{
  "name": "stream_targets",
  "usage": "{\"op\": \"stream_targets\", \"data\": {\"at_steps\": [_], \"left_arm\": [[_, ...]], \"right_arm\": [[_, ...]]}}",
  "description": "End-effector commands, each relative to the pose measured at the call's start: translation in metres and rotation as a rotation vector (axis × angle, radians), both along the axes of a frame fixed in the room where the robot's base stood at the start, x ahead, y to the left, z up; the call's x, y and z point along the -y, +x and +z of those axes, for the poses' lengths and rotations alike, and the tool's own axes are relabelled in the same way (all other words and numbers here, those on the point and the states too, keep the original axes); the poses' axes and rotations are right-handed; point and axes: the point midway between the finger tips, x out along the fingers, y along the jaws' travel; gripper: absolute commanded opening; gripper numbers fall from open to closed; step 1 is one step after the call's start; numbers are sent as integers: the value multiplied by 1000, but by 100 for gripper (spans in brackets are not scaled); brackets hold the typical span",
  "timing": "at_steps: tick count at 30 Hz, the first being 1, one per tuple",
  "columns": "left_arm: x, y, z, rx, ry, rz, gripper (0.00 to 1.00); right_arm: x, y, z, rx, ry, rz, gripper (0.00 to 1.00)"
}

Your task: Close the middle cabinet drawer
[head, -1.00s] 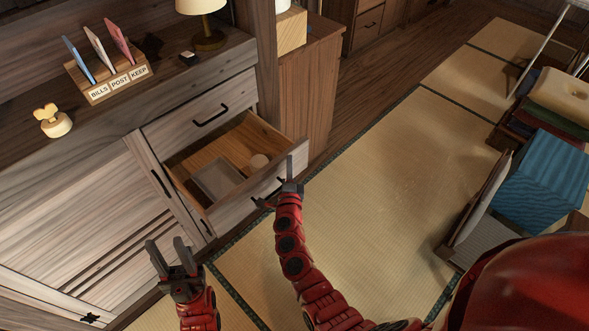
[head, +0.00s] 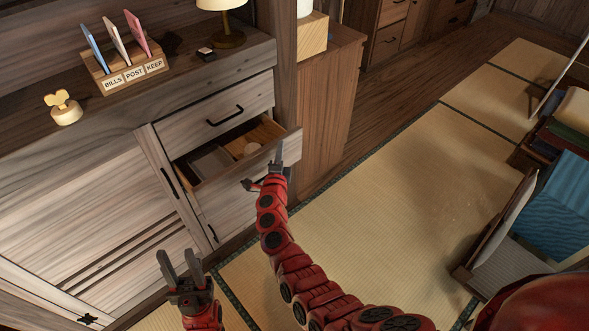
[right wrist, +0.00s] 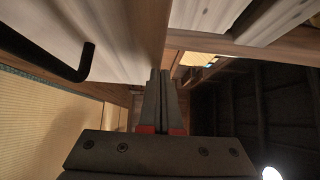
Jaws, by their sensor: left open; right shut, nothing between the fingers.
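The middle drawer (head: 228,183) of the wooden cabinet stands partly open, its front jutting out below the closed top drawer (head: 215,112). My right gripper (head: 279,152) is shut and empty at the right part of the drawer front. In the right wrist view its closed fingers (right wrist: 160,82) are close to a wooden panel, with a black handle (right wrist: 78,68) at left; contact is unclear. My left gripper (head: 180,264) is open and empty, low in front of the cabinet.
A letter holder (head: 135,73), a lamp (head: 222,20) and a small yellow-topped item (head: 65,108) stand on the cabinet top. A wooden side unit (head: 325,100) is to the right. Tatami floor (head: 390,200) is clear; stacked goods (head: 555,200) stand far right.

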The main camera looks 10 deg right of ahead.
Motion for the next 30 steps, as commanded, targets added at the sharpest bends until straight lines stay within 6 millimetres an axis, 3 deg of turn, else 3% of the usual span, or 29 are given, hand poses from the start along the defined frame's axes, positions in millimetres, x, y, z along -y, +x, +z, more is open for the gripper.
{"op": "stream_targets", "data": {"at_steps": [1, 15, 21, 30], "left_arm": [[0, 0, -16, 0, 0, 0, 42], [0, 0, -81, 0, 0, 0, 42], [0, 0, -99, 0, 0, 0, 42], [0, 0, -108, 0, 0, 0, 42]], "right_arm": [[-6, 11, -7, 1, 1, 1, 0], [-45, 69, -5, 2, 1, 3, 0], [-53, 82, -5, -2, -3, 0, 0], [-59, 89, -3, -4, 0, 1, 0]]}}
